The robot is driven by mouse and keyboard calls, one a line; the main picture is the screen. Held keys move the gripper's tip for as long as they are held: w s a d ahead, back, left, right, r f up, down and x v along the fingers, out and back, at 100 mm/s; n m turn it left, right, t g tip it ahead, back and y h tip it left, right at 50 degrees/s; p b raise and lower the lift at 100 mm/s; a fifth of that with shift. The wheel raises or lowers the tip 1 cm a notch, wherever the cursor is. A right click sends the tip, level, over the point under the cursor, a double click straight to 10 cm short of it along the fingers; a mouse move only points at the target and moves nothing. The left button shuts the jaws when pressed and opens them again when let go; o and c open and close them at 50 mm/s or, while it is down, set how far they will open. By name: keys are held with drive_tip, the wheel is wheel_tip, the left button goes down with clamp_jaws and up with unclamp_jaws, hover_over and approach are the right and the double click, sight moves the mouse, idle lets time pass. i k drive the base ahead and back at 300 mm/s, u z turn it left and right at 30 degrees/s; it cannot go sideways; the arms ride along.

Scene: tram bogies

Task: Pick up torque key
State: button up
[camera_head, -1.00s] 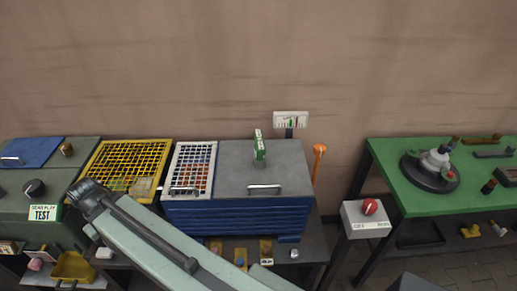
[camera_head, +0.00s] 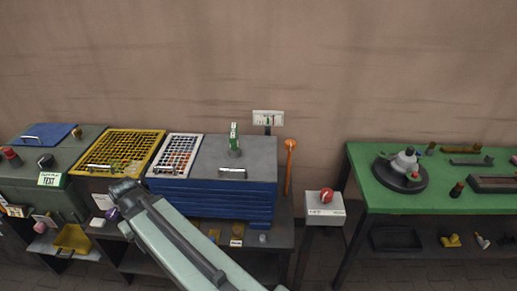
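No torque key can be told for certain. An orange-headed tool (camera_head: 290,147) with a long shaft stands upright beside the right side of the blue cabinet (camera_head: 225,203). A dark, long tool (camera_head: 472,161) lies on the green table (camera_head: 440,197) at the right; it is too small to identify. My arm rises from the bottom to a dark joint left of the blue cabinet. My gripper does not show clearly, so its state is hidden.
A red knob (camera_head: 326,195) sits on a white box (camera_head: 323,208) between cabinet and green table. A dark round fixture (camera_head: 402,178) stands on the green table. A yellow grid tray (camera_head: 122,152) and white grid tray (camera_head: 176,155) lie left. Floor shows between the benches.

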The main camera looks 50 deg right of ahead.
sight(234, 150)
drive_tip(key=u, duration=0.2)
drive_tip(key=i, duration=0.9)
drive_tip(key=z, duration=0.1)
